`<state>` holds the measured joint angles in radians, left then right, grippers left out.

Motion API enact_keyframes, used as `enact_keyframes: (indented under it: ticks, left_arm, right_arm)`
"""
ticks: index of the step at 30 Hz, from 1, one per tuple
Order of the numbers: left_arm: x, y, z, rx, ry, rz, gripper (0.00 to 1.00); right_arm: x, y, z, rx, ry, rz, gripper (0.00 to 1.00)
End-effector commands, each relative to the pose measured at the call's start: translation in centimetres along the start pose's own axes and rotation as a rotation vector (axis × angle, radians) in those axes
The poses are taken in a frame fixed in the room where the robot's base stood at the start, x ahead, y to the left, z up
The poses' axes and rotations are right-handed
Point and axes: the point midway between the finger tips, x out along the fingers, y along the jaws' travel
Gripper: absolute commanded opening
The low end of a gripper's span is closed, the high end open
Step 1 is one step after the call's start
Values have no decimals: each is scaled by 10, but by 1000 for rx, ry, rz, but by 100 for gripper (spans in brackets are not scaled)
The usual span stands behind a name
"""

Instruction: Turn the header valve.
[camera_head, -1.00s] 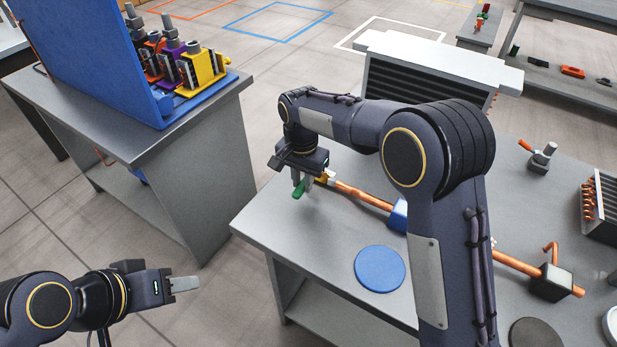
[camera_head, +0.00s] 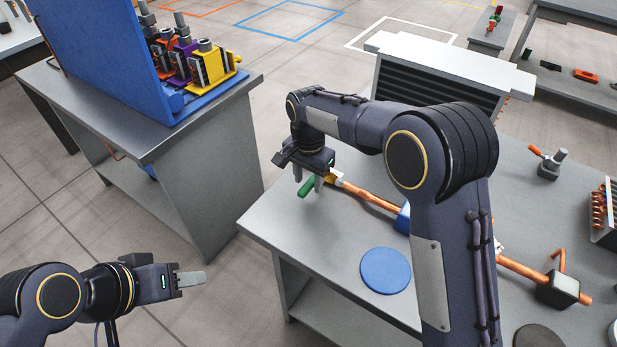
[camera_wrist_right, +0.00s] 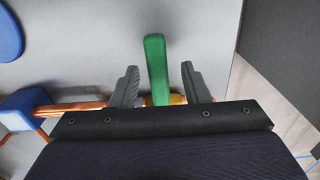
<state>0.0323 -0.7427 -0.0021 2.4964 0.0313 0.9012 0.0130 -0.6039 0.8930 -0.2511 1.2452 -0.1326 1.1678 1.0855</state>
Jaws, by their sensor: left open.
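The header valve has a green lever handle (camera_head: 306,187) and a brass-yellow body (camera_wrist_right: 178,99) at the near-left end of a copper header pipe (camera_head: 368,197) on the grey table. In the head view the handle points to the lower left, away from the pipe. My right gripper (camera_head: 308,180) points down over the valve. In the right wrist view its two fingers (camera_wrist_right: 161,84) are open, one on each side of the green handle (camera_wrist_right: 155,65), with gaps on both sides. My left gripper (camera_head: 190,280) is open and empty, away from the table at the lower left.
A blue disc (camera_head: 385,270) lies in front of the pipe. A blue block (camera_head: 403,219) supports the pipe. A workbench with a blue panel (camera_head: 95,60) stands at the left.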

Motion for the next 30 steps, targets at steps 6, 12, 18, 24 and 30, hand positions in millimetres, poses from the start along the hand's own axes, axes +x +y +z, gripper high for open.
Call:
enact_keyframes:
  ticks: [6,12,18,24,30]
  left_arm:
    - [0,0,0,0,0,0,42]
    - [2,-1,1,0,0,0,42]
    - [2,-1,1,0,0,0,42]
    - [2,-1,1,0,0,0,42]
    - [2,-1,1,0,0,0,42]
  right_arm:
    - [-3,0,0,-1,0,1,42]
    - [-32,0,0,0,2,-3,42]
    - [-64,0,0,0,1,-2,42]
    - [-78,0,0,-1,0,0,42]
    - [-78,0,0,-1,0,1,42]
